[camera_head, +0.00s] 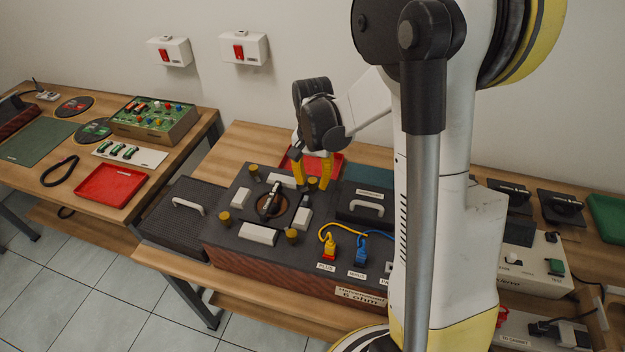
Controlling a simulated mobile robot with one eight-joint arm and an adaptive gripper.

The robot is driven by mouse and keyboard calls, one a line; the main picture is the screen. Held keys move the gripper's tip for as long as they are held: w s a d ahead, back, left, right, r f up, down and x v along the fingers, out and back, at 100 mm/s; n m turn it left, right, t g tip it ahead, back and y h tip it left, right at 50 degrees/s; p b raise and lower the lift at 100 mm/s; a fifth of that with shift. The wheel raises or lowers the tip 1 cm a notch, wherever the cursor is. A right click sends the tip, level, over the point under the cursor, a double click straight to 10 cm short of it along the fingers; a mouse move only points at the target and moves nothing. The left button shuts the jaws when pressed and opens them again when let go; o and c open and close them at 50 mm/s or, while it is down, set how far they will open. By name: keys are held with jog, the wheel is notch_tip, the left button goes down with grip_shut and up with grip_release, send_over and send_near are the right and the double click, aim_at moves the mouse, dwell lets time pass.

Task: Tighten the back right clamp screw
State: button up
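The hi-fi unit is a dark-topped box (228,243) with reddish-brown sides on the right-hand table. Brass-coloured clamp screws stand around its round centre: back left (254,170), front left (225,218), front right (291,236) and back right (313,184). My gripper (312,184) points down at the back right screw. Its two yellow fingers are spread, one on each side of the screw, with small gaps visible. Whether a finger touches the screw is too small to tell. White blocks and a dark lever-like part (270,201) lie between the screws.
A dark panel with a white handle (187,206) lies left of the box, and another handled panel (365,209) lies right. Yellow and blue cables with plugs (361,257) rise at the front right. A red tray (323,164) is behind. My arm hides the right side.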

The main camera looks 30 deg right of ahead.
aim_at(312, 180)
notch_tip(312, 180, up, 12)
dwell(0.6)
dwell(0.5)
